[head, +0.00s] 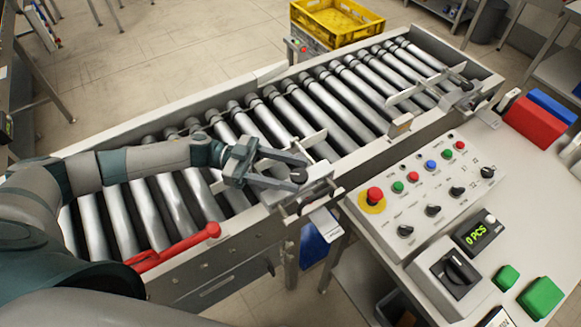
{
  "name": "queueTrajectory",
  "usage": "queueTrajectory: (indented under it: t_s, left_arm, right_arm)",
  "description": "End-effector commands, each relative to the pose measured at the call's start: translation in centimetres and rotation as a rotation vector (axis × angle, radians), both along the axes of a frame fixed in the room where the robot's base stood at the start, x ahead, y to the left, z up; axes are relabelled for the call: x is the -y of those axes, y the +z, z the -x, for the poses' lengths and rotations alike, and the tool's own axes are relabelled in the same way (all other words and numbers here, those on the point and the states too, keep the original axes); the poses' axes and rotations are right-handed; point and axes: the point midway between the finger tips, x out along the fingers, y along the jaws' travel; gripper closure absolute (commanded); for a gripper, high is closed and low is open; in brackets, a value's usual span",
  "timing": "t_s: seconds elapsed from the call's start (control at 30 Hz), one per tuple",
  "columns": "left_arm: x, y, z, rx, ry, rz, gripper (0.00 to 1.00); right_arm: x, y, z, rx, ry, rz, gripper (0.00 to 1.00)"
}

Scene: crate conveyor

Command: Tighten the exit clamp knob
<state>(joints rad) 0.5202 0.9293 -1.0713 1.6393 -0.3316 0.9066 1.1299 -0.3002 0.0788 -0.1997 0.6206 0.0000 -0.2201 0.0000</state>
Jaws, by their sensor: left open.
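A black clamp knob (298,175) sits on a metal clamp bracket (318,184) on the near rail of the roller conveyor. My left gripper (303,171) comes in from the left with its jaws open. Its two fingers reach to either side of this knob; I cannot tell whether they touch it. A second clamp with a dark knob (467,86) is on the same rail, farther up and right. I see no label telling which one is the exit clamp. My right gripper is not in view.
The conveyor rollers (322,112) are empty. A red lever (175,249) lies along the near rail below my left arm. A control panel (420,190) with buttons and dials stands right of the conveyor. A yellow crate (335,20) is behind it.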

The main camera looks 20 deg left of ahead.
Motion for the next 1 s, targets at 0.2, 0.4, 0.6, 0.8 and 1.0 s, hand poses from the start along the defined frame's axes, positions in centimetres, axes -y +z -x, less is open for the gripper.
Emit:
queueTrajectory:
  t_s: [0.2,0.4,0.6,0.8,1.0]
  left_arm:
    - [0.3,0.0,0.0,0.000,0.000,-0.001,0.49]
    - [0.2,0.0,0.0,0.000,0.000,-0.001,0.63]
    - [0.2,0.0,0.0,0.000,0.000,-0.001,0.90]
    - [0.2,-0.1,-0.1,0.000,-0.012,-0.001,0.90]
    - [0.2,-0.3,-0.3,0.002,-0.065,0.000,0.90]
  right_arm:
    - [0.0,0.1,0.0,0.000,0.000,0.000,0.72]
    - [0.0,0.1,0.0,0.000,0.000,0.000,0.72]
    - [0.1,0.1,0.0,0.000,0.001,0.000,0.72]
    - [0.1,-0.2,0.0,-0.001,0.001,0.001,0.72]
    - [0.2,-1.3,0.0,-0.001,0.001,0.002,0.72]
